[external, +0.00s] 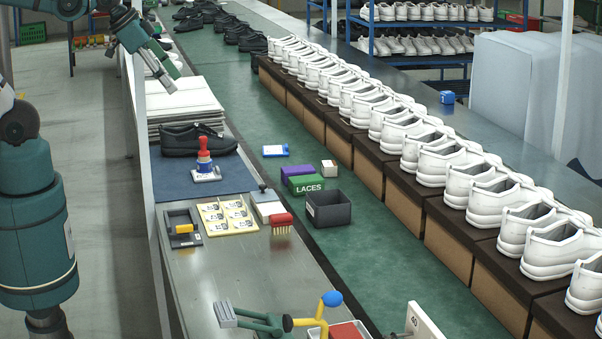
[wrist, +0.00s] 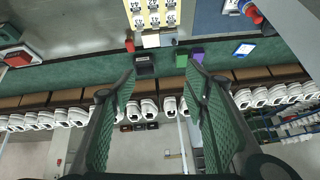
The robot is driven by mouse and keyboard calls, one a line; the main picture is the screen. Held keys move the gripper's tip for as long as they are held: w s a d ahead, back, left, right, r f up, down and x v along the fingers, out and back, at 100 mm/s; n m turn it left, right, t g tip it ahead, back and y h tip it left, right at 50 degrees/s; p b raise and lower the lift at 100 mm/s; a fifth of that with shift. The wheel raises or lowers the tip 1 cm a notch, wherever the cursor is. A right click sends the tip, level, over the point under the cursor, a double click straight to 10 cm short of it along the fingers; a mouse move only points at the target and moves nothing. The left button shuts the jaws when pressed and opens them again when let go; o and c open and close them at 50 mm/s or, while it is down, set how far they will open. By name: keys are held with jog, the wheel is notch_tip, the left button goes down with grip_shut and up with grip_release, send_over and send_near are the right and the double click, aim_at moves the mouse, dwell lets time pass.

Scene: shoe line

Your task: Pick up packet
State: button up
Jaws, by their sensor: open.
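A flat white-and-blue packet (external: 275,151) lies on the green belt, a little past the purple and green boxes. It also shows in the wrist view (wrist: 244,50), to the right of those boxes. My gripper appears high at the upper left in the external view (external: 156,66), small and partly lost against the background. In the wrist view my gripper (wrist: 162,72) has its two green-padded fingers wide apart. No thing is held between them. The packet shows beyond the right finger, apart from it.
White shoes (external: 418,150) line the right side. A red-handled stamp (external: 205,160) stands on the blue mat.

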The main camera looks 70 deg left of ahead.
jog(key=w+a+r+m, duration=0.2)
jog(key=w+m, duration=0.1)
jog(key=w, duration=0.5)
jog(key=m+g+y, duration=0.4)
jog(key=m+g, duration=0.2)
jog(key=m, duration=1)
send_over(331, 165)
jog(key=d, duration=0.1)
notch_tip(331, 165, down, 33)
jog(key=shift+d, duration=0.15)
jog(key=shift+s+f, duration=0.1)
jog(key=shift+x, duration=1.25)
